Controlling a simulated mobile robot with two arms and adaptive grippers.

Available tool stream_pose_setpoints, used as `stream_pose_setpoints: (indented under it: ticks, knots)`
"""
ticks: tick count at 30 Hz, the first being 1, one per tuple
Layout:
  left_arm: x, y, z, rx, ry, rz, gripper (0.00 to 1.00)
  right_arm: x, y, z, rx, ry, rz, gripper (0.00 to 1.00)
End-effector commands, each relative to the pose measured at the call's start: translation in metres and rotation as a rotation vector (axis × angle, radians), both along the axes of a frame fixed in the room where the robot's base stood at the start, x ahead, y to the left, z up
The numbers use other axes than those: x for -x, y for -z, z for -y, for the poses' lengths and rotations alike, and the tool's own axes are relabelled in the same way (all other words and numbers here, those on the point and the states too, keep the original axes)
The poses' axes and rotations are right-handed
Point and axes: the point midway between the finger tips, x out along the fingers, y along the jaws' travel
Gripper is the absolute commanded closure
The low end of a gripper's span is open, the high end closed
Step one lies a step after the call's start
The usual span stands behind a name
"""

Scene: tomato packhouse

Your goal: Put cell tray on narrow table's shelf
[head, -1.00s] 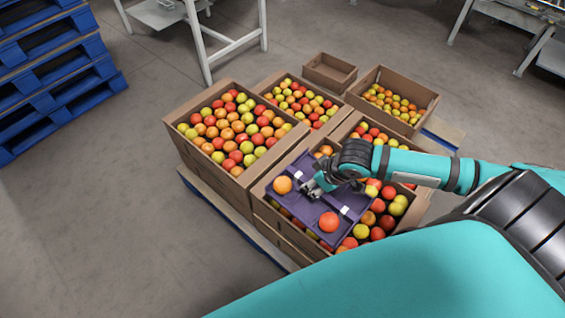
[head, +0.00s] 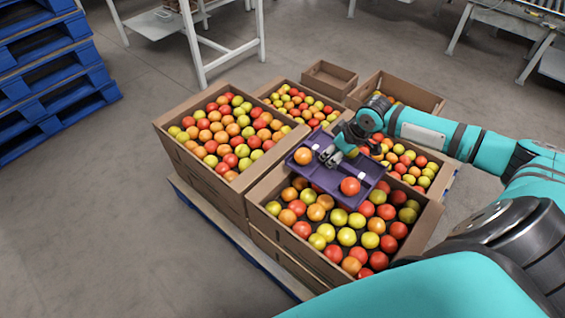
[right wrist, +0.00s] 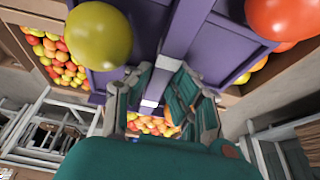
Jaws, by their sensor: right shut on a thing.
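The purple cell tray (head: 325,178) is in my right gripper (head: 333,158), which is shut on its middle divider. The tray is above a crate of tomatoes. An orange tomato (head: 303,156) and a red tomato (head: 350,187) sit in its cells. In the right wrist view the tray (right wrist: 215,55) fills the top, with a yellow-green tomato (right wrist: 98,36) and a red one (right wrist: 283,17) beside my gripper (right wrist: 168,75). The far cells are partly hidden by my gripper. My left gripper is out of view. I cannot tell which table is the narrow one.
Tomato crates stand close together on a pallet, including a front crate (head: 262,238) and a left crate (head: 208,183). A small empty box (head: 329,80) is behind. A white-framed table (head: 200,62) with a low shelf (head: 160,22) stands at the back left. Blue pallets (head: 60,110) are stacked left.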

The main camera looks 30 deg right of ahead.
Motion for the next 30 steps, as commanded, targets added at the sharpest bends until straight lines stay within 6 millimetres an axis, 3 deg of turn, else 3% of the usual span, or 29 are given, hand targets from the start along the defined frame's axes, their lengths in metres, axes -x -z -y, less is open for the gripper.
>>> stream_pose_setpoints:
  ticks: [3, 12, 25, 30]
  knots:
    - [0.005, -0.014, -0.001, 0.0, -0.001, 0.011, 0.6, -0.02, 0.003, -0.027, -0.007, -0.004, 0.008, 1.0]
    - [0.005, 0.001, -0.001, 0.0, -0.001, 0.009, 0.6, -0.062, 0.01, -0.085, -0.004, -0.002, 0.005, 1.0]
    - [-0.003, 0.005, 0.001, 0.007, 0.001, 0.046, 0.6, -0.081, 0.014, -0.112, -0.001, 0.0, 0.003, 1.0]
    - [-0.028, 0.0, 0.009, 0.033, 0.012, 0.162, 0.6, -0.08, 0.025, -0.11, 0.001, 0.0, 0.001, 1.0]
